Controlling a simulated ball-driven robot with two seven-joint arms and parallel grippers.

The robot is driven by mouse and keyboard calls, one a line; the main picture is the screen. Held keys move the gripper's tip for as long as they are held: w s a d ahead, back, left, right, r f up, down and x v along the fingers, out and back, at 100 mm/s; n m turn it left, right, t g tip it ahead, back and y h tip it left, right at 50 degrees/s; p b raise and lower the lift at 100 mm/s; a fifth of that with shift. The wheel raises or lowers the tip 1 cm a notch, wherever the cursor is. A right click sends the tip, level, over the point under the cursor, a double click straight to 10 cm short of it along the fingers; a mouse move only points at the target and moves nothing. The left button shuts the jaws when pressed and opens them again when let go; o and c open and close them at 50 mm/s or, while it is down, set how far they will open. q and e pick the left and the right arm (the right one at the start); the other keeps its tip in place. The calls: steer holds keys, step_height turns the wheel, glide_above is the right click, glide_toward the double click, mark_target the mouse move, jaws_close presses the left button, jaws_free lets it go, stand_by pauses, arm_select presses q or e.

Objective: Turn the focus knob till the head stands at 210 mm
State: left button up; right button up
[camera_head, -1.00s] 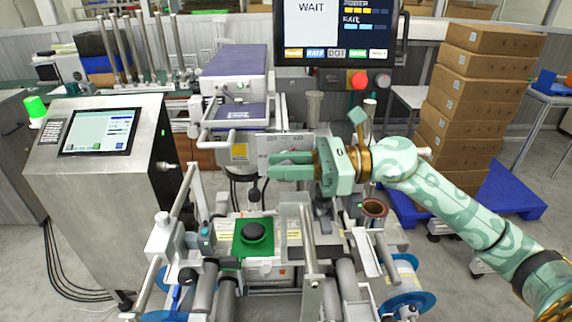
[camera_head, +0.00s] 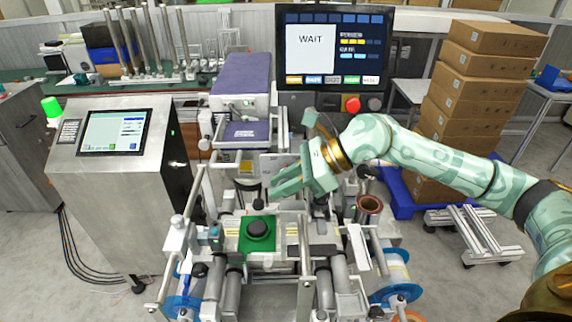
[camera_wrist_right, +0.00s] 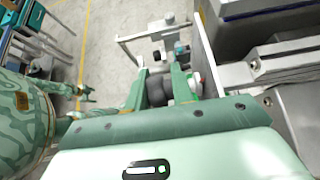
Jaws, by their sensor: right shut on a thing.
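My right gripper (camera_head: 275,187) reaches in from the right in the head view, its fingers pointing left and slightly down beside the column under the marking head. In the right wrist view its fingers (camera_wrist_right: 162,82) are closed around a dark grey round part (camera_wrist_right: 158,92), which looks like the focus knob. The head view hides that part behind the fingers. The purple-topped marking head (camera_head: 240,85) sits above and behind the gripper. A pale plate (camera_head: 278,165) stands just behind the fingers; no height reading is legible. My left gripper is not in view.
A screen (camera_head: 335,48) reading WAIT hangs above, with a red button (camera_head: 352,104) below it. A steel console (camera_head: 115,190) stands left. A black puck on a green plate (camera_head: 258,243) lies below the gripper. Stacked boxes (camera_head: 465,110) stand right.

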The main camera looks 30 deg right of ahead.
steer(key=h+p, duration=0.1)
steer(key=p, duration=0.1)
steer(key=g+h+p, duration=0.1)
steer(key=h+p, duration=0.1)
steer(key=r+g+h+p, duration=0.1)
steer(key=p, duration=0.1)
steer(key=shift+w+a+p, duration=0.1)
steer(key=shift+a+p, duration=0.2)
steer(key=shift+a, duration=0.05)
steer(key=shift+f+g+h+p, duration=0.3)
steer(key=shift+g+h+p, duration=0.2)
steer(key=shift+h+p, duration=0.4)
steer(key=shift+f+h+p, duration=0.15)
steer(key=shift+h+p, duration=0.15)
steer(key=shift+h, duration=0.1)
steer(key=shift+f, duration=0.1)
steer(key=o, duration=0.8)
steer(key=shift+s, duration=0.35)
steer(key=shift+w, duration=0.2)
